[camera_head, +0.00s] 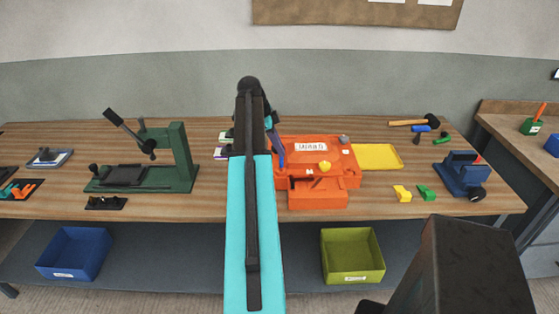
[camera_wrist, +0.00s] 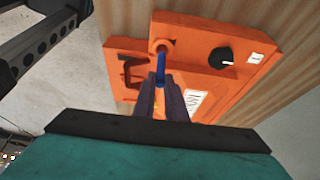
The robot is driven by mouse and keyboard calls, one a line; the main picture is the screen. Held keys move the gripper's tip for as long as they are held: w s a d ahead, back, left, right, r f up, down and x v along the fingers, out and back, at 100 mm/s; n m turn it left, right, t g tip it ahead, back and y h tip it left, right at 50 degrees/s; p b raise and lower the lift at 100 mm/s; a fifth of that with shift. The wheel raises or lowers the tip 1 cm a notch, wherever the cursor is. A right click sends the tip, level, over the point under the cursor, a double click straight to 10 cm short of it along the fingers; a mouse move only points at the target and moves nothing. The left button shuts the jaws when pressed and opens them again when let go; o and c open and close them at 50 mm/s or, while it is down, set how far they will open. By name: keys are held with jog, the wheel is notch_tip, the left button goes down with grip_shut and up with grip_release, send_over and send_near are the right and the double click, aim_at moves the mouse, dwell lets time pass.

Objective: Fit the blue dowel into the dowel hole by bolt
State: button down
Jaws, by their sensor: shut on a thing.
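The orange mould (camera_head: 318,184) sits on the workbench and fills the middle of the wrist view (camera_wrist: 200,35). My gripper (camera_wrist: 161,88) is shut on the blue dowel (camera_wrist: 161,66), which points away from the fingers toward the mould. The dowel's far end is at a round orange boss (camera_wrist: 162,46) near the mould's edge; I cannot tell whether it is inside the hole or just over it. A black round bolt head (camera_wrist: 221,57) stands to the right of that boss.
A dark bracket (camera_wrist: 131,72) stands left of the boss. On the bench are a green press (camera_head: 175,160), a yellow tray (camera_head: 378,156), a blue vise (camera_head: 462,174) and a hammer (camera_head: 412,122). Blue (camera_head: 73,252) and green (camera_head: 352,256) bins lie below.

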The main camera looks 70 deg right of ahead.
jog(key=shift+f, duration=1)
jog(key=shift+f, duration=0.1)
jog(key=shift+f+p, duration=0.75)
jog(key=shift+f, duration=1)
jog(key=c, duration=1.8)
grip_release()
jog(key=shift+r, duration=0.1)
jog(key=b+v, duration=0.3)
jog(key=v, duration=0.8)
jog(key=shift+w+r, duration=0.2)
jog(key=shift+r, duration=0.15)
